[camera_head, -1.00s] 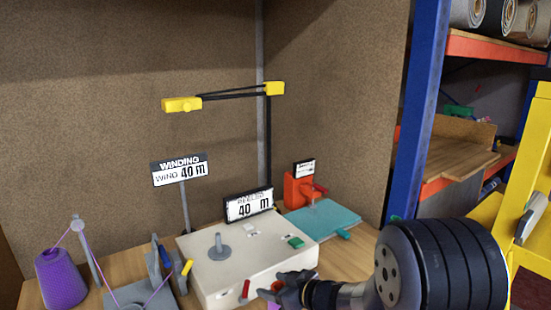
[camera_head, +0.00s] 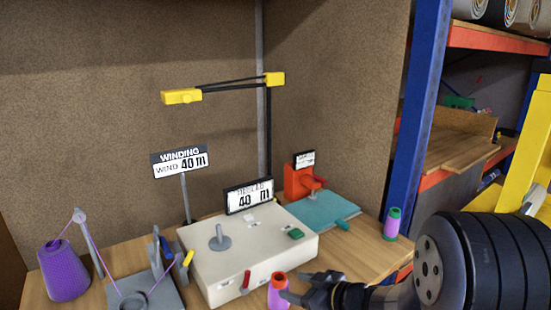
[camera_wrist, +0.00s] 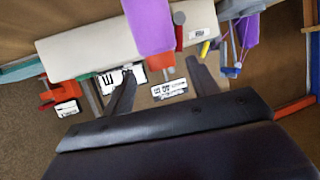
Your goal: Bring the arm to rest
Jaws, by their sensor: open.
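My gripper (camera_head: 305,292) is open and empty near the front right of the white winding machine (camera_head: 245,258). A purple spool with red ends (camera_head: 278,292) stands at the machine's front, just left of my fingertips in the head view. In the wrist view, both fingers of my gripper (camera_wrist: 160,80) are spread apart. A purple shape (camera_wrist: 150,25), which looks like the spool, lies beyond the fingertips there, with a gap between.
A purple yarn cone (camera_head: 64,270) and grey thread stand are at the left. A teal plate (camera_head: 322,214) with an orange clamp (camera_head: 298,182) is behind. A green-and-purple spool (camera_head: 392,224) stands at the right, near a blue rack post (camera_head: 418,120).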

